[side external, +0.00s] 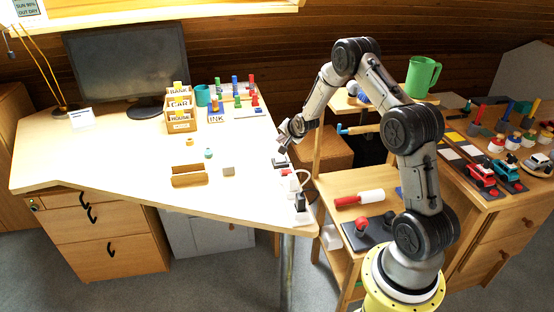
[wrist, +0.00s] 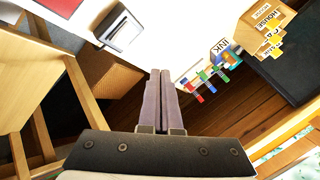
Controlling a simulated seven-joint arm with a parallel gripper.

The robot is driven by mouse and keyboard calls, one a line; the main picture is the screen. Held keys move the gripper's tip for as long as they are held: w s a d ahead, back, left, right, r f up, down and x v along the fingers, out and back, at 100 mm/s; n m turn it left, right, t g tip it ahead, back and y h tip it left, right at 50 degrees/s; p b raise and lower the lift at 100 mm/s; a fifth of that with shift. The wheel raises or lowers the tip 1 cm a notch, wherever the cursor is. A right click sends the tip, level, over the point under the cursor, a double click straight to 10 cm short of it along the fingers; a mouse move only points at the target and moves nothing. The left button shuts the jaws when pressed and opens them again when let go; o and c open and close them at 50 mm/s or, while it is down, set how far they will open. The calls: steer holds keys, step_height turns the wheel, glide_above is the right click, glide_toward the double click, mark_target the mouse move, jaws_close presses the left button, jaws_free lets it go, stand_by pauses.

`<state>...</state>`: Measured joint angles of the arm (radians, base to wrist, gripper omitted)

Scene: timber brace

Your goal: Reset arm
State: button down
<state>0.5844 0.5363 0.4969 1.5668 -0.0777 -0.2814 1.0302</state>
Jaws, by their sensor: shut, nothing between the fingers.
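My gripper (side external: 282,148) hangs at the right edge of the light wooden desk (side external: 110,155), a little above the desk top. In the wrist view its two fingers (wrist: 164,75) lie side by side, shut with nothing between them. My arm is bent, with its forearm reaching left toward the desk from its stand on the right.
A wooden shelf stand (side external: 340,185) and a second table with toy vehicles (side external: 480,177) stand right. The desk's middle is mostly clear.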

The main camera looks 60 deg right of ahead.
steer(key=shift+w+a, duration=0.1)
steer(key=shift+a, duration=0.05)
steer(key=w+a+r+n+t, duration=0.1)
steer(key=a+r, duration=0.5)
steer(key=r, duration=0.3)
steer(key=a+r+n+t+y, duration=0.1)
steer(key=a+r+n+t, duration=0.1)
steer(key=a+r, duration=0.5)
steer(key=w+a+r+n+t, duration=0.1)
steer(key=a+r, duration=0.3)
steer(key=r, duration=0.7)
steer(key=s+a+r+n+y, duration=0.25)
steer(key=s+a, duration=0.35)
steer(key=s, duration=0.4)
steer(key=s+a+r+n+y, duration=0.1)
steer(key=s+a+r+n, duration=0.3)
steer(key=s+a, duration=0.4)
steer(key=s+f+n+g, duration=0.3)
steer(key=s+f, duration=0.2)
steer(key=s, duration=0.4)
steer(key=s+a+f+n+g, duration=0.1)
steer(key=s+f+n+g, duration=0.2)
steer(key=s, duration=0.6)
step_height(320, 180, down, 3)
steer(key=shift+s+a+r+n, duration=0.1)
steer(key=shift+s+a+n, duration=0.2)
steer(key=shift+n, duration=0.25)
